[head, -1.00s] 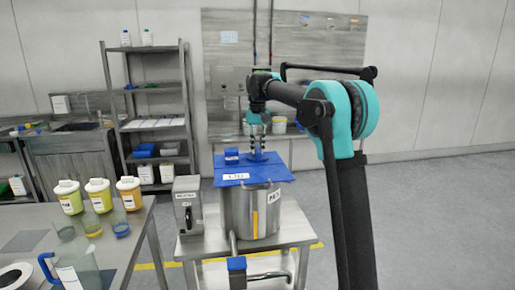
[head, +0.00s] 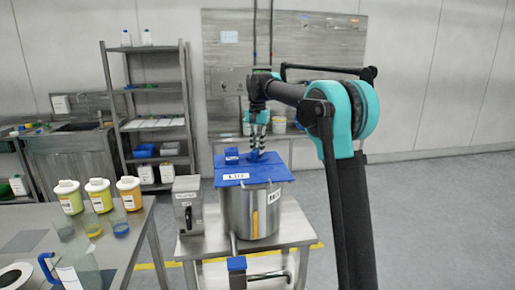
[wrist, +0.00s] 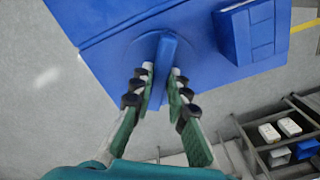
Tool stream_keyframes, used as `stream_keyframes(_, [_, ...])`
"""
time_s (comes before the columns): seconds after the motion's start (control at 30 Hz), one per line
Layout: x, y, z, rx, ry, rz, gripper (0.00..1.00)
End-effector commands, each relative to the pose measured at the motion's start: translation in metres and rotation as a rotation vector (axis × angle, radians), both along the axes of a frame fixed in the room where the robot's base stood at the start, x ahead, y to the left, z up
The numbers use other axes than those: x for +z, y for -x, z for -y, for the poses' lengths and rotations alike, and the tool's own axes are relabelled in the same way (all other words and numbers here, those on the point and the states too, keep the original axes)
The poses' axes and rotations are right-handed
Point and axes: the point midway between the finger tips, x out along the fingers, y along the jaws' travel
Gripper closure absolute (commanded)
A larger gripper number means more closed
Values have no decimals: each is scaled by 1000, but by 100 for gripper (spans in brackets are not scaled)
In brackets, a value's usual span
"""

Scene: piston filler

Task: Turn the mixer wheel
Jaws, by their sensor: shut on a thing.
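The mixer wheel (wrist: 165,55) looks like a raised blue bar on a round blue disc, on top of a blue lid (wrist: 110,18). The lid (head: 275,172) covers a steel vessel (head: 240,212) on a steel cart. My gripper (head: 257,152) points straight down over the lid. In the wrist view its two green fingers (wrist: 160,82) close from both sides on the near end of the blue bar, so it is shut on the wheel. In the head view the wheel is mostly hidden by the fingers.
A grey control box (head: 188,205) stands left of the vessel on the cart (head: 292,225). A blue block (wrist: 248,32) sits on the lid beside the wheel. A table (head: 140,235) with jars is at the left. The floor at the right is clear.

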Motion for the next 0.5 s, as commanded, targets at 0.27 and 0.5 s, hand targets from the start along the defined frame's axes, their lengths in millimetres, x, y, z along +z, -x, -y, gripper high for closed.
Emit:
stream_keyframes(0.27, [0, -1, 0, -4, -1, 1, 100])
stream_keyframes(0.5, [0, -1, 0, -4, -1, 1, 70])
